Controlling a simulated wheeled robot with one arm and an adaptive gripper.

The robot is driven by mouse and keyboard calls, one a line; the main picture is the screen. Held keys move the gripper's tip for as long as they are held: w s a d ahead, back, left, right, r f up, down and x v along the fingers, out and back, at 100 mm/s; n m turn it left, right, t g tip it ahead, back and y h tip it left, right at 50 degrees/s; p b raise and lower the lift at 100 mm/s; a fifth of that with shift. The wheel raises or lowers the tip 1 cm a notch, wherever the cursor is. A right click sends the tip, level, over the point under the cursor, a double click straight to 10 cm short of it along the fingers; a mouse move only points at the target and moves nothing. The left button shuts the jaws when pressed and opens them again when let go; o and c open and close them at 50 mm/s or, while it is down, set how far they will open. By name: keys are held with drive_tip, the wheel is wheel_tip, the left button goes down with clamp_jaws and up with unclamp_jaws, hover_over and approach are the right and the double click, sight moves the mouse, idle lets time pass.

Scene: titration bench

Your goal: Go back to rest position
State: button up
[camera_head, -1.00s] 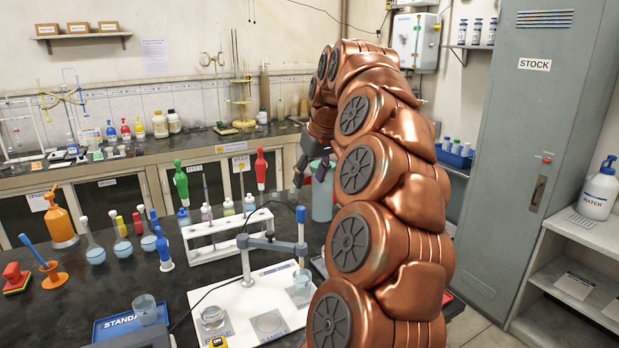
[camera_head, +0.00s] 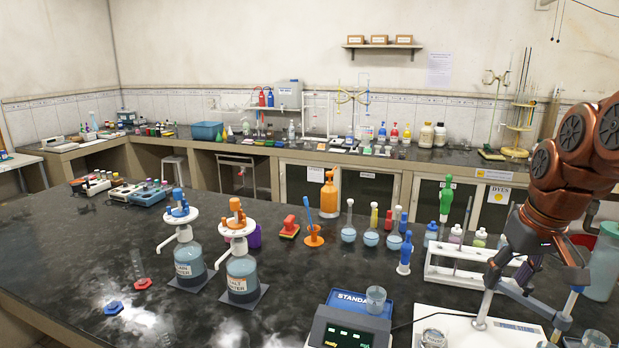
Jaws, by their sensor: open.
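My copper-coloured arm enters at the right of the head camera view. My gripper (camera_head: 510,268) hangs from it, with its dark fingers pointing down in front of the white test-tube rack (camera_head: 455,272). It is open, and I see nothing between its fingers. Its fingers overlap the rack in the picture; I cannot tell whether they touch it.
Two dispenser bottles (camera_head: 241,275) stand left of centre. The dark bench (camera_head: 60,270) is mostly clear at left.

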drive_tip(key=s+a+f+g, duration=0.2)
drive_tip(key=s+a+f, duration=0.6)
drive_tip(key=s+a, duration=0.3)
drive_tip(key=s+a+f+g, duration=0.1)
drive_tip(key=s+a+f, duration=0.1)
drive_tip(key=s+f, duration=0.2)
drive_tip(key=s+a+f+g, duration=0.1)
drive_tip(key=s+a+f, duration=0.1)
drive_tip(key=s+f, duration=0.3)
drive_tip(key=s, duration=0.4)
drive_tip(key=shift+s+a+f+g, duration=0.2)
drive_tip(key=shift+s+a+g, duration=0.1)
drive_tip(key=shift+s+a, duration=0.05)
